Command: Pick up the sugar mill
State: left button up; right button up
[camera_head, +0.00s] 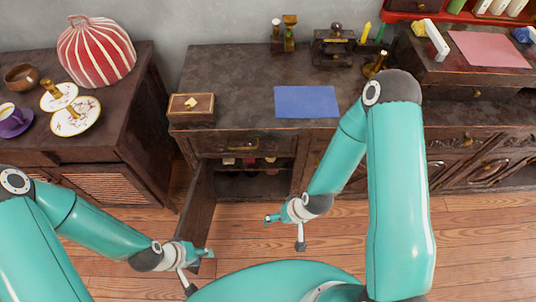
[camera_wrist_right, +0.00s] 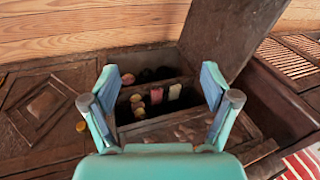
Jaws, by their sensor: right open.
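No object is plainly marked as the sugar mill. A dark box-shaped device with a round knob on top (camera_head: 334,46) stands at the back of the middle cabinet, and a slim brass-and-dark piece (camera_head: 289,34) stands left of it; I cannot tell which is the mill. My right gripper (camera_head: 287,232) is open and empty, low in front of the open cabinet; its spread fingers (camera_wrist_right: 158,85) frame the cabinet inside in the right wrist view. My left gripper (camera_head: 200,270) has its fingers apart, empty, near the floor at lower left.
The open cabinet door (camera_head: 199,215) juts toward me. Shelves inside hold several small jars, pink and yellowish in the wrist view (camera_wrist_right: 157,96). A small wooden box (camera_head: 191,108) and blue cloth (camera_head: 306,101) lie on the cabinet top. A striped dome (camera_head: 96,50) stands on the left cabinet.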

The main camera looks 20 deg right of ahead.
jog(key=w+d+f+m+t+h+b, duration=0.25)
jog(key=w+f+t+h+b, duration=1)
jog(key=w+f+b, duration=1.85)
jog(key=shift+m+t+y, duration=0.35)
jog(key=shift+t+y, duration=0.1)
jog(key=shift+t, duration=0.3)
jog(key=w+d+r+b, duration=0.1)
jog(key=w+b, duration=0.1)
jog(key=w+d+r+b, duration=0.1)
jog(key=d+b, duration=0.1)
jog(key=w+d+r+b, duration=0.1)
jog(key=w+b, duration=0.1)
jog(key=shift+w+d+r+b, duration=0.25)
jog(key=shift+w+d+b, duration=0.05)
jog(key=shift+d, duration=0.1)
jog(key=b+x, duration=0.3)
jog(key=x, duration=0.1)
jog(key=shift+w+d+f, duration=0.15)
jog(key=shift+w+d, duration=0.2)
jog(key=shift+w, duration=0.15)
jog(key=shift+r, duration=0.2)
